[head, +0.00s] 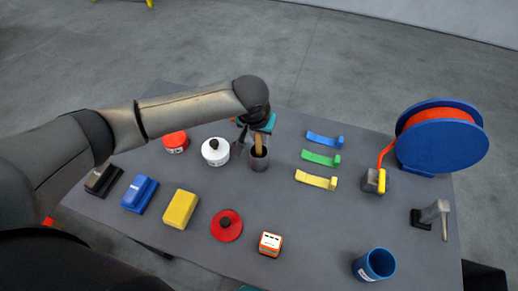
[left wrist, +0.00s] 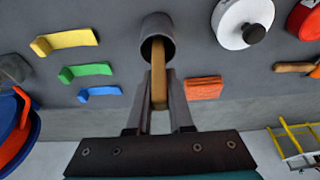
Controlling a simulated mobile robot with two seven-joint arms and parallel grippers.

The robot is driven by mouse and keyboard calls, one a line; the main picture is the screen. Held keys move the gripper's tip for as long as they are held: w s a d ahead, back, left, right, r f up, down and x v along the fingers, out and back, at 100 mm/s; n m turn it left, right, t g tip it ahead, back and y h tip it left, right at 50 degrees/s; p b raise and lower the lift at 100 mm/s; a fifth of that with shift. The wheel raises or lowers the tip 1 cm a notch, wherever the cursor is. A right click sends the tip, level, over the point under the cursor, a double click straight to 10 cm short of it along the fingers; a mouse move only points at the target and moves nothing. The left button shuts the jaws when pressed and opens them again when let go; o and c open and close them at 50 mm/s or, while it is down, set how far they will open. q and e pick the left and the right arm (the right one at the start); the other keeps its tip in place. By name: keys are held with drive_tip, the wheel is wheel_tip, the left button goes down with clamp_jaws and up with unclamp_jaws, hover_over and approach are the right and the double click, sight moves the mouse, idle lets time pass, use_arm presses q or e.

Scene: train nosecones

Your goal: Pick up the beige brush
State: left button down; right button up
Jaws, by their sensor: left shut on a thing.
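The beige brush (head: 260,142) stands handle-up in a grey cup (head: 259,160) near the back middle of the table. Its head is hidden inside the cup. My left gripper (head: 252,132) reaches in from the left above the cup. In the left wrist view, the left gripper (left wrist: 163,85) has its fingers shut on the brush handle (left wrist: 158,88). The lower end of the brush is still within the mouth of the cup (left wrist: 157,28) in that view. My right gripper is in neither view.
A white pot (head: 215,151) and a red pot (head: 175,141) stand left of the cup. Blue, green and yellow clips (head: 321,158) lie to its right. A blue reel (head: 445,145) stands at the right edge. Blocks and a blue cup (head: 374,265) sit nearer the front.

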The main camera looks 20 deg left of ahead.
use_arm(q)
wheel_tip(320, 180, up, 20)
drive_tip(key=p, duration=0.1)
drive_tip(key=shift+p, duration=0.35)
idle(0.4)
idle(0.4)
